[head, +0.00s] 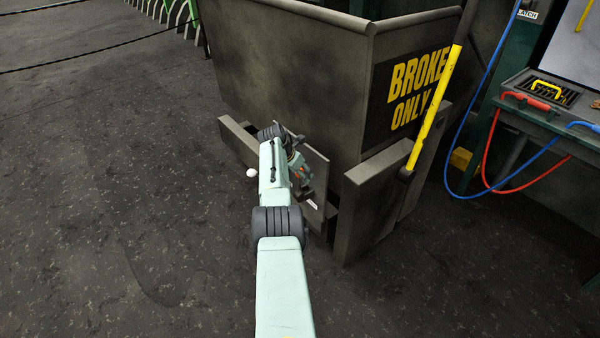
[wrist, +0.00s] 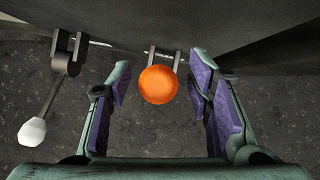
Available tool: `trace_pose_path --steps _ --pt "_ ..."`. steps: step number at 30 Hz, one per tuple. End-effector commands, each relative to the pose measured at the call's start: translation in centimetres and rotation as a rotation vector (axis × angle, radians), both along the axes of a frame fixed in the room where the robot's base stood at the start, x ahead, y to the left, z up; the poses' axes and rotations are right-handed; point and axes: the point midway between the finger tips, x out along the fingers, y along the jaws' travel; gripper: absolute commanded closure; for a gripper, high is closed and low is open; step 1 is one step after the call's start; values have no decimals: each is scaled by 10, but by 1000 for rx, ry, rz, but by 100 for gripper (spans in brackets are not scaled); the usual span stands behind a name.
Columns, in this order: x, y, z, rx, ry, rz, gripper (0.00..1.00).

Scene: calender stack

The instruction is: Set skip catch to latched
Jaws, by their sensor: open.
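The skip (head: 290,60) is a dark metal bin marked "BROKE ONLY". In the wrist view, an orange ball knob (wrist: 158,85) on a forked bracket stands at its wall. My gripper (wrist: 160,78) is open, with purple-padded fingers on either side of the knob; gaps show on both sides. A lever with a white knob (wrist: 32,131) hangs left of the gripper, and the white knob also shows in the head view (head: 251,173). No readable label shows which of the two is the skip catch. My arm hides much of this area in the head view.
A yellow-handled lever (head: 436,105) rises at the skip's right corner. A bench (head: 540,118) with red and blue hoses stands at the right. A rope barrier (head: 80,58) crosses the upper left. The dark floor (head: 110,200) at left is clear.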

Motion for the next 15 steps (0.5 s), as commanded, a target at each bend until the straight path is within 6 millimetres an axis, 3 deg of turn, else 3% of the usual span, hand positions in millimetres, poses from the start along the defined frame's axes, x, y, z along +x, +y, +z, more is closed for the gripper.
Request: trace_pose_path --steps 8,15 --pt "0 1 3 -1 -1 0 54" --pt "-7 7 19 -1 -3 -2 54"
